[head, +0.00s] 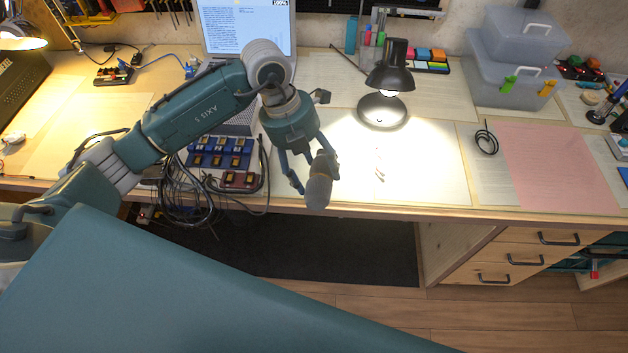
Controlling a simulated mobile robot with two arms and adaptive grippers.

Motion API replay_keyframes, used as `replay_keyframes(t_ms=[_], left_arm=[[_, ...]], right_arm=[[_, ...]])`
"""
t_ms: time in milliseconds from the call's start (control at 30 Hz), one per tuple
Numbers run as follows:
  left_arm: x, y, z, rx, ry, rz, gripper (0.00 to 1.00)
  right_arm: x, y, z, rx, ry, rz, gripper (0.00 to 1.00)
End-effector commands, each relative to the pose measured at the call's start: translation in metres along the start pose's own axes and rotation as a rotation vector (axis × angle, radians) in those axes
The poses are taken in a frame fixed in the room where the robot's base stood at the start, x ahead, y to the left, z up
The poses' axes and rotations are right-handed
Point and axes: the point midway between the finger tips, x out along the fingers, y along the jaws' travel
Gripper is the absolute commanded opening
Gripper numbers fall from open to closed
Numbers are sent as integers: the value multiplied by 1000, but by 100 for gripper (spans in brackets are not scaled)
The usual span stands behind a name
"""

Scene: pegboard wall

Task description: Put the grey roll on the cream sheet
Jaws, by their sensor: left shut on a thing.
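My left gripper (308,172) is over the front edge of the desk, pointing down. It is shut on the grey roll (318,192), a rounded brownish-grey piece that hangs below the fingers, in front of the desk edge. Several pale cream-toned sheets lie flat on the desk. One is under the lamp light (425,165), right of the gripper, and another is at the left (95,125). I cannot tell which one is the cream sheet of the task. My right gripper is not in view.
A black desk lamp (390,75) stands behind the lit sheet. A pink sheet (560,165) lies at the right, with a black cable coil (486,140) beside it. Blue parts (220,152) and cables lie left of the gripper. Clear plastic boxes (510,75) stand at the back right.

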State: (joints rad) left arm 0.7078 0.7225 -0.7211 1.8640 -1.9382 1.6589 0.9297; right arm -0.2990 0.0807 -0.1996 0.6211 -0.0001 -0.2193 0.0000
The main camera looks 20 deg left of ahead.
Motion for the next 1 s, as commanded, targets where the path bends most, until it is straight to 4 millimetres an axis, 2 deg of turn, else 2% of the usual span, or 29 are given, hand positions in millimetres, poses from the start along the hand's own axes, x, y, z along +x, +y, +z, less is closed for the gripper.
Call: replay_keyframes(t_ms=[33,200,433,600,867,1000], left_arm=[[-16,-5,3,5,-9,-2,15],[-65,-20,2,4,-9,-2,15],[-114,-36,1,3,-6,-2,15],[-133,-41,0,1,-3,-3,14],[-140,-42,1,-4,-3,-2,14],[-145,-36,11,-58,-17,-5,14]], right_arm=[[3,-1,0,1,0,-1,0],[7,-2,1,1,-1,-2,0],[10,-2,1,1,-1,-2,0],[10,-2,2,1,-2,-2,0],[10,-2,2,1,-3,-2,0],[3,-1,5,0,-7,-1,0]])
